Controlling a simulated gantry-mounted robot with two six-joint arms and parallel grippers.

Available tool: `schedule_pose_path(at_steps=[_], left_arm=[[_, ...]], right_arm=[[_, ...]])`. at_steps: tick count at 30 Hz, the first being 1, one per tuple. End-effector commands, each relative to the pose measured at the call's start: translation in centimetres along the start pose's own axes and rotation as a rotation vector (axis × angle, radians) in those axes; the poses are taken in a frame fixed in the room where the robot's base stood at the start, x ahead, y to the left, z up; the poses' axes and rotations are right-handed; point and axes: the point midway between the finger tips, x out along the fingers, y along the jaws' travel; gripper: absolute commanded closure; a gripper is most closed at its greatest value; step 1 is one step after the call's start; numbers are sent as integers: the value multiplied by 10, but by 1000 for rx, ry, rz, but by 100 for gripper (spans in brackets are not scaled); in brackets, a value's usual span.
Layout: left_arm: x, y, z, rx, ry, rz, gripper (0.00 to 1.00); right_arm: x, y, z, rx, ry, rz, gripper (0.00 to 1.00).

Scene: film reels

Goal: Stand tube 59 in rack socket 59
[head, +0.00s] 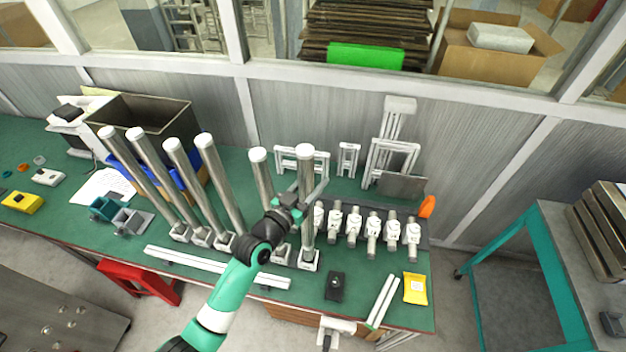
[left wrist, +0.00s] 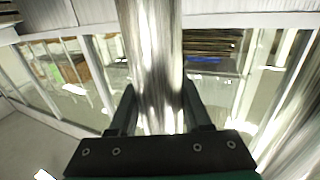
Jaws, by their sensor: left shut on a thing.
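My left gripper (head: 297,203) is shut on a tall shiny metal tube (head: 306,228) with a white cap, held upright at mid height. In the left wrist view the same tube (left wrist: 150,60) stands between the two fingers (left wrist: 158,112). The tube's lower end is at a white square socket (head: 309,263) near the bench's front; I cannot tell whether it is fully seated. Another capped tube (head: 264,178) stands just left, its base partly hidden by my arm. Several more tubes (head: 222,185) stand further left in white sockets. I cannot read any numbers. My right gripper is out of view.
The green bench (head: 400,280) also bears a row of white fittings (head: 373,228) to the right, white stands (head: 390,155) behind, a black block (head: 335,286) and a yellow packet (head: 415,288) in front. A white rail (head: 200,262) lies along the front left.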

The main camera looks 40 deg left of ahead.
Motion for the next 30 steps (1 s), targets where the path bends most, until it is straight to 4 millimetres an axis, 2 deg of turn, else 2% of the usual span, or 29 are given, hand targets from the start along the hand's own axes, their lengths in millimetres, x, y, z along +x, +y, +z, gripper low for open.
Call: schedule_pose_path(at_steps=[1, 3, 9, 30], left_arm=[[0, 0, 10, 0, 4, 0, 100], [0, 0, 19, 0, 4, 0, 100], [0, 0, 35, 0, 5, -1, 100], [0, 0, 36, 0, 5, -1, 100]], right_arm=[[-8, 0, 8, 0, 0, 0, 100], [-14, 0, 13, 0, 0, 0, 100], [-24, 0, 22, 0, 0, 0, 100], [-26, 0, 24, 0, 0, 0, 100]])
